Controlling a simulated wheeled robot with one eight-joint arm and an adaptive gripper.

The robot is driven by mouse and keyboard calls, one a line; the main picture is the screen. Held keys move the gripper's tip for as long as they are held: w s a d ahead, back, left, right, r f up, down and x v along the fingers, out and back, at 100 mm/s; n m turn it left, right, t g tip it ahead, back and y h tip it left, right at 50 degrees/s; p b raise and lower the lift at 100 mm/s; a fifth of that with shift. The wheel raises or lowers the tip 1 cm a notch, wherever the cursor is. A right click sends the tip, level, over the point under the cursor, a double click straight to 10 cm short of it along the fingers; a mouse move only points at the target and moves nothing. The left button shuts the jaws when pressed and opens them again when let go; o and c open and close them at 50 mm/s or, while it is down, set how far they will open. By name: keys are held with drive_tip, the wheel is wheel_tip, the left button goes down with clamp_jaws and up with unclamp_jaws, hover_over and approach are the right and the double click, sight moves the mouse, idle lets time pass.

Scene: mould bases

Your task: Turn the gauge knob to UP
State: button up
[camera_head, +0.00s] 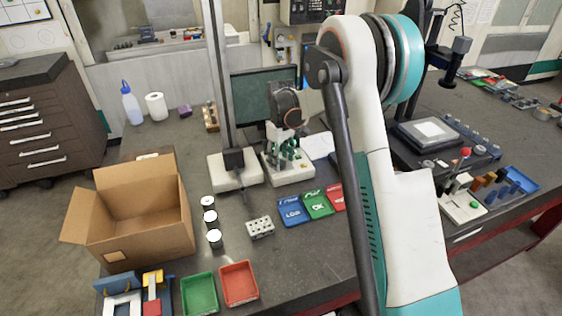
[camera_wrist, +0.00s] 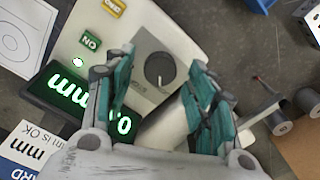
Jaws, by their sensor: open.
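The gauge is a white unit, seen in the wrist view (camera_wrist: 185,40), with a lit green-digit display (camera_wrist: 85,100), a green ON button (camera_wrist: 90,42) and a yellow button (camera_wrist: 114,7). Its round dark-grey knob (camera_wrist: 160,68) sits on a grey panel and has a pale pointer line. The panel lettering is too small to read. My gripper (camera_wrist: 163,60) is open, with its teal fingers on either side of the knob in this view. I cannot tell whether they touch it. In the head view my gripper (camera_head: 290,143) is over the gauge's white base (camera_head: 290,173).
A white stand with a post (camera_head: 235,170) is close left of the gauge. Blue (camera_head: 292,210) and green (camera_head: 318,204) cards lie in front. A cardboard box (camera_head: 140,215), green (camera_head: 199,294) and red (camera_head: 239,284) trays are at the front left. A monitor (camera_head: 260,90) stands behind.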

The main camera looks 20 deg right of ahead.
drive_tip(key=shift+f, duration=0.55)
drive_tip(key=c, duration=1.1)
